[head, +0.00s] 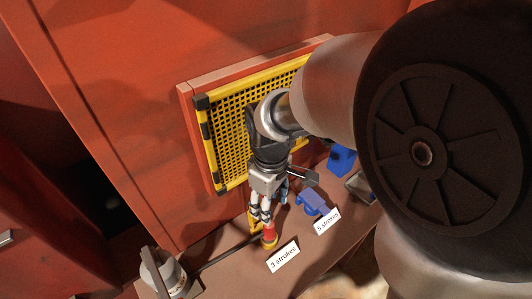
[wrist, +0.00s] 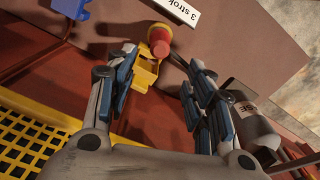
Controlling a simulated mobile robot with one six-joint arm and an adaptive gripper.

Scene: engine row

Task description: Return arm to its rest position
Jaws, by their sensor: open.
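My gripper (head: 262,212) hangs downward from my arm over the brown shelf, in front of the yellow grille. In the wrist view my gripper (wrist: 155,85) has its two fingers spread apart with nothing held between them. A small red and yellow object (head: 268,233) stands on the shelf just below the fingertips. In the wrist view the red and yellow object (wrist: 160,38) lies beyond the fingertips, with a yellow bracket (wrist: 146,72) nearer the fingers. Whether a finger touches it cannot be told.
A yellow grille (head: 225,130) is mounted on the red wall (head: 110,80). Labels reading "3 strokes" (head: 284,256) and "5 strokes" (head: 327,221) lie on the brown shelf (head: 235,270). Blue objects (head: 312,203) stand to the right. A grey cylindrical part (head: 165,272) stands at the lower left.

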